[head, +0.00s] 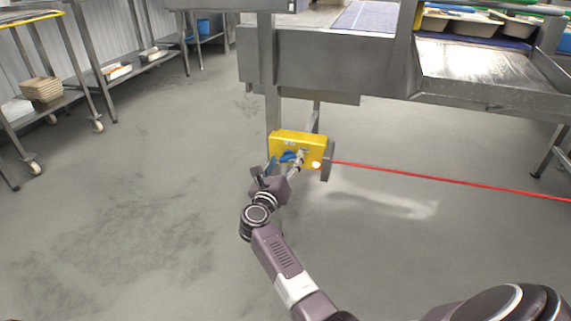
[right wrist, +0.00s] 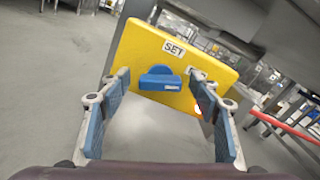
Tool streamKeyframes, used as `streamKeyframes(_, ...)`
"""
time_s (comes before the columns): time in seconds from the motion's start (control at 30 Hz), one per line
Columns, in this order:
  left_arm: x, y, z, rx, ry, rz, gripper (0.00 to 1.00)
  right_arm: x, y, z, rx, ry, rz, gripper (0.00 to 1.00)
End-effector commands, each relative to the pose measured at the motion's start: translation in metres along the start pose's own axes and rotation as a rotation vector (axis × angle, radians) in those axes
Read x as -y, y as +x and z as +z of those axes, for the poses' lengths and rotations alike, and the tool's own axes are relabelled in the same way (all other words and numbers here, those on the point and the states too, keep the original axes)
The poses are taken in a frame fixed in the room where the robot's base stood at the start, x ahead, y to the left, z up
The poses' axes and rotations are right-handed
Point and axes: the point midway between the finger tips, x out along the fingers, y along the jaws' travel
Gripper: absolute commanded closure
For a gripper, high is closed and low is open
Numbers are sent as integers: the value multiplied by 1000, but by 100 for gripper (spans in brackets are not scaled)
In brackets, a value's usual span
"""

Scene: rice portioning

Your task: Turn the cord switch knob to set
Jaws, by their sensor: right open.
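A yellow cord switch box (head: 298,138) hangs below the metal conveyor frame in the head view. It fills the upper middle of the right wrist view (right wrist: 135,55), tilted there. Its blue knob (right wrist: 160,80) has a flat handle lying nearly level in that view, below a SET label (right wrist: 174,48). A second label is partly hidden by a fingertip. My right gripper (head: 284,163) is open in front of the box. Its blue-padded fingers (right wrist: 158,83) stand either side of the knob with gaps; I cannot tell how far the tips are from the box face. My left gripper is not in view.
A red cord (head: 450,181) runs right from the box. A bright lamp (head: 316,164) glows on the box's right. The conveyor frame (head: 330,52) is above, with trays (head: 455,25) at upper right. Steel shelves (head: 85,75) stand left. The floor between is clear.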

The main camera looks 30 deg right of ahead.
Motion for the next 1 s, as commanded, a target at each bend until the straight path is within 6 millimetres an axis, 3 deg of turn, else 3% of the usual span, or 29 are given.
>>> streamKeyframes(0.3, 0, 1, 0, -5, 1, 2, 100, 0, 4, 0, 0, -1, 0, 43)
streamKeyframes(0.7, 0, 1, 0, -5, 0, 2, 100, 0, 4, 0, 0, -1, 0, 85)
streamKeyframes(1.0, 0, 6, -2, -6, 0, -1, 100, 0, 3, 2, 0, -44, 1, 85)
